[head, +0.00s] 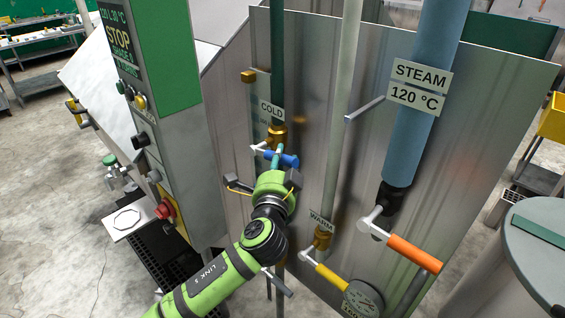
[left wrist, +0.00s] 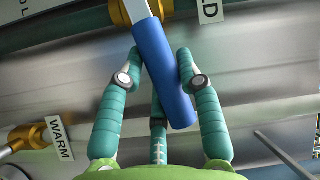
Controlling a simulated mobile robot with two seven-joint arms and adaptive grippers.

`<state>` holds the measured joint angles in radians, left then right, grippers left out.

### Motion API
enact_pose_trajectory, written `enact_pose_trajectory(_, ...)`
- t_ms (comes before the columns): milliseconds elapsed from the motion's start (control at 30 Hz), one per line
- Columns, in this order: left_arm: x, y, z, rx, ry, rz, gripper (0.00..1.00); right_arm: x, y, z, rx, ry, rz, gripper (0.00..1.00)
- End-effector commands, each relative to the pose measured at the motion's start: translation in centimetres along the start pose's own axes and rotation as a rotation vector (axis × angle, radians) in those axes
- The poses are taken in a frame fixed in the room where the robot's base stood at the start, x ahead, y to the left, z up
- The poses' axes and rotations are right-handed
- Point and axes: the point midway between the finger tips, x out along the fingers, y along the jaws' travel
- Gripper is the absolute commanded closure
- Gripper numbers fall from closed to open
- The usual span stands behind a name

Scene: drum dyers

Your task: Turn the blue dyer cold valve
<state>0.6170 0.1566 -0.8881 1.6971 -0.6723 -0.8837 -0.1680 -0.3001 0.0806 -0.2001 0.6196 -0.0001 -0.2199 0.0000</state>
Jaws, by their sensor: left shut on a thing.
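The cold valve has a blue handle (head: 289,160) on a white lever, below a brass fitting (head: 277,134) and the COLD label (head: 271,110). The handle slants to the lower right in the head view. My left gripper (head: 276,158) is at this handle. In the left wrist view the blue handle (left wrist: 160,65) lies between the teal fingers of the left gripper (left wrist: 163,75), one on each side and a third behind it. The gripper is shut on the handle. My right gripper is not in view.
The warm valve's yellow handle (head: 333,279) and the steam valve's orange handle (head: 415,253) stick out lower right. A control cabinet (head: 168,130) with a red button (head: 164,209) stands close on the left. A grey rod (head: 365,108) juts out above.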

Motion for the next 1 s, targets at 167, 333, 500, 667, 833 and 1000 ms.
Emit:
enact_pose_trajectory(167,-0.1,1.9,0.5,0.092,0.025,-0.07,1.0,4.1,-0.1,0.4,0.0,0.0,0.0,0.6)
enact_pose_trajectory(333,-0.1,2.3,0.6,0.168,0.043,-0.123,1.0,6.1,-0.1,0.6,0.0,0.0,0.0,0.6)
enact_pose_trajectory(500,-0.1,2.2,0.6,0.203,0.05,-0.144,1.0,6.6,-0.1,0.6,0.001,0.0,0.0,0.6)
enact_pose_trajectory(667,-0.1,2.1,0.6,0.21,0.051,-0.145,1.0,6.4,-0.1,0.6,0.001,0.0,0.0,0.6)
enact_pose_trajectory(833,-0.1,2.1,0.6,0.212,0.05,-0.145,0.53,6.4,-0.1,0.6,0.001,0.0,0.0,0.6)
enact_pose_trajectory(1000,-0.1,2.2,0.6,0.208,0.05,-0.143,0.4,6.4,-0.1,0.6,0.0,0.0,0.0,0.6)
